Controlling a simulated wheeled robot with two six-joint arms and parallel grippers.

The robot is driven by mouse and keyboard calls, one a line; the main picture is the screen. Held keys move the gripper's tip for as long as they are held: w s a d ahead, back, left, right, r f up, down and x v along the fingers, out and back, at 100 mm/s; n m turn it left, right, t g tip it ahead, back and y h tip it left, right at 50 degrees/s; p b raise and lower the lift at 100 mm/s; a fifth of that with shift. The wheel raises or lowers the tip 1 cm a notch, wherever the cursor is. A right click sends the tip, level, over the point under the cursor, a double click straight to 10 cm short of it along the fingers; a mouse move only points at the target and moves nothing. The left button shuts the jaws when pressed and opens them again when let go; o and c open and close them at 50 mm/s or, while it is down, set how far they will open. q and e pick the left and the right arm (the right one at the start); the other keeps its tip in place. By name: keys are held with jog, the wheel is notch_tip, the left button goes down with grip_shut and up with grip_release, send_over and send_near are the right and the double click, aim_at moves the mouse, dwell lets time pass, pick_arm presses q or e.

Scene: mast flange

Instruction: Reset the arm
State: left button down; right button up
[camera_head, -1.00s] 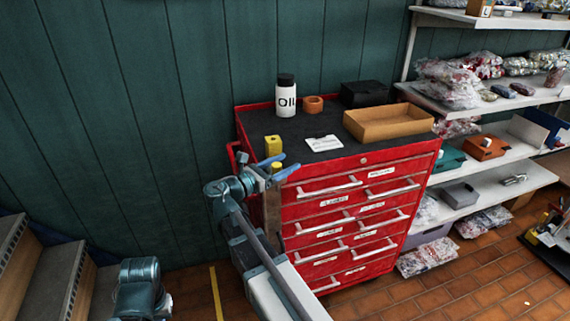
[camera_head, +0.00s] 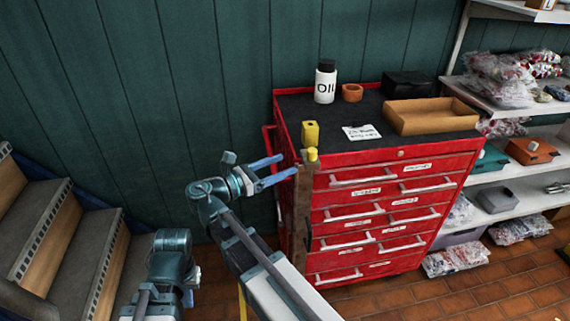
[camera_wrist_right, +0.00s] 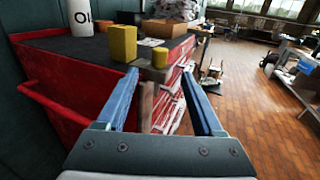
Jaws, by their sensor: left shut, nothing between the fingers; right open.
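My right gripper (camera_head: 290,164) has its two blue fingers spread and empty, beside the left front corner of a red tool cabinet (camera_head: 330,245). An upright brown post (camera_head: 302,215) with a yellow round top (camera_head: 312,154) stands just past the fingertips. In the right wrist view the post (camera_wrist_right: 146,105) shows between the open fingers (camera_wrist_right: 160,85); I cannot tell whether they touch it. My left arm is folded low at the left, its gripper (camera_head: 188,297) mostly hidden, with only a small blue part showing.
Steps (camera_head: 75,245) rise at the left. Shelves (camera_head: 510,190) stand right.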

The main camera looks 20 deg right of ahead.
dwell(0.6)
jog(key=s+a+f+m+y+p, duration=0.5)
jog(key=s+a+f+m+y, duration=0.15)
jog(key=f+y, duration=0.2)
jog(key=s+a+f+m+g+y+p, duration=0.1)
jog(key=s+a+f+m+y, duration=0.1)
jog(key=s+a+m+y, duration=0.2)
jog(key=s+a+f+m+g+y+p, duration=0.2)
jog(key=s+a+m+y, duration=0.2)
jog(key=a, duration=0.5)
jog(key=shift+s+a+f+m+p, duration=0.15)
jog(key=shift+a+f+m+p, duration=0.2)
jog(key=shift+m, duration=0.4)
